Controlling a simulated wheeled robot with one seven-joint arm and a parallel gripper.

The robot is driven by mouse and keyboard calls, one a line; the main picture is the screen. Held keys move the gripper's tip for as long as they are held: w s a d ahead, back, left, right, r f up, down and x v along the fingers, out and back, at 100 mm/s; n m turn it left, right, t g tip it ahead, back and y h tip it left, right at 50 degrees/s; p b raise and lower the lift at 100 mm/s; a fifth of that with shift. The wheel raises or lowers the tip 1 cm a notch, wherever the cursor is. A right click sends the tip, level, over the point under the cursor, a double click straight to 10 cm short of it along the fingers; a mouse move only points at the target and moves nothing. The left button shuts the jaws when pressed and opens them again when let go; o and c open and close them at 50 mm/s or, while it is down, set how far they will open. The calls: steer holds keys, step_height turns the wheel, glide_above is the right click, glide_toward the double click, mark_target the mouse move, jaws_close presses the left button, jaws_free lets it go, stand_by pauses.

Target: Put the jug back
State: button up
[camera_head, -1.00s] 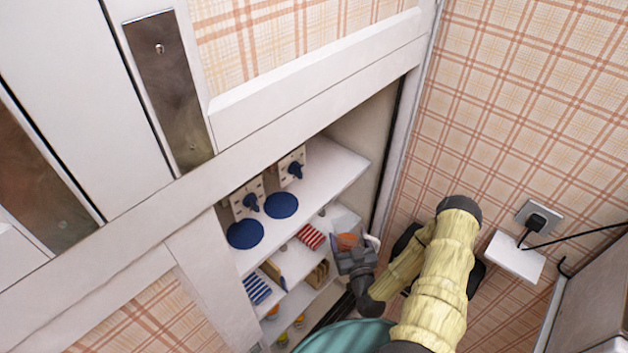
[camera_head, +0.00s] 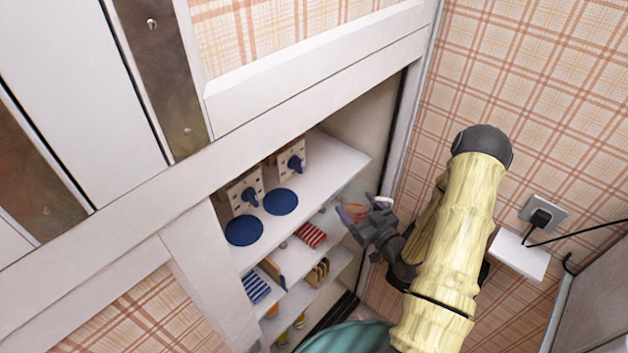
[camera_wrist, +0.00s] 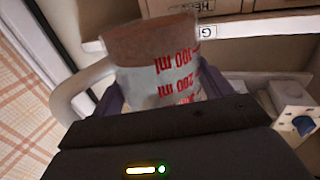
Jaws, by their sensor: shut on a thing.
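The jug is a clear measuring jug with red ml markings, a brownish upper part and a pale handle on its left in the wrist view (camera_wrist: 150,75). In the head view its red-marked side (camera_head: 354,213) shows only in small part. My gripper (camera_head: 366,217) is shut on the jug, with a purple finger on each side of it in the wrist view (camera_wrist: 160,92). The jug is held at the right end of the open shelf unit, near its right side wall. Whether it touches a shelf cannot be told.
The white shelf unit (camera_head: 335,165) holds beige panels with blue knobs (camera_head: 246,190), blue discs (camera_head: 281,202), red-striped (camera_head: 311,235) and blue-striped (camera_head: 256,286) items. A plaid wall and a plugged socket (camera_head: 543,214) are at right. The wrist view shows a brown box (camera_wrist: 215,8) on a shelf.

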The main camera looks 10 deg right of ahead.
step_height(320, 180, up, 9)
steer(key=s+n+g+y+b, duration=0.1)
steer(key=s+y, duration=0.1)
steer(key=shift+a+f+n, duration=0.15)
steer(key=shift+a+n, duration=0.1)
steer(key=shift+n, duration=0.15)
steer(key=shift+s, duration=0.1)
steer(key=p+x, duration=0.6)
steer(key=x, duration=1.1)
steer(key=shift+a+r, duration=0.15)
steer(key=shift+r, duration=0.05)
steer(key=shift+s, duration=0.1)
steer(key=f+p, duration=0.1)
steer(key=f, duration=0.1)
steer(key=w+f+p, duration=0.1)
steer(key=shift+a+p, duration=0.25)
steer(key=shift+p, duration=0.1)
steer(key=shift+f, duration=0.25)
